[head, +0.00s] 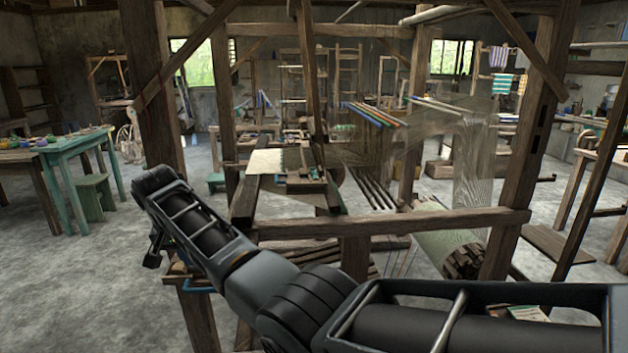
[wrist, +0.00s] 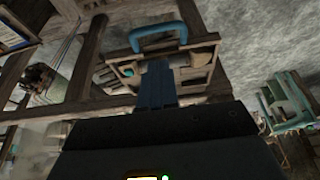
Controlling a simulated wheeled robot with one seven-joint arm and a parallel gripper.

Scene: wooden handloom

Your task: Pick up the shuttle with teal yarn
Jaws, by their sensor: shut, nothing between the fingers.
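My gripper (wrist: 157,68) is shut and empty in the wrist view, its fingers pointing at a wooden tray of shuttles. In the head view the dark end of my arm hangs over the left end of the loom. The tray (wrist: 158,60) has dividers and a blue handle. A small teal patch (wrist: 127,72) shows in the tray just left of my fingers; it looks like the teal yarn of a shuttle, but it is too small to be sure. My fingers hide part of the tray. In the head view the shuttles cannot be made out.
The wooden loom (head: 390,225) with posts and beams stands close around the tray.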

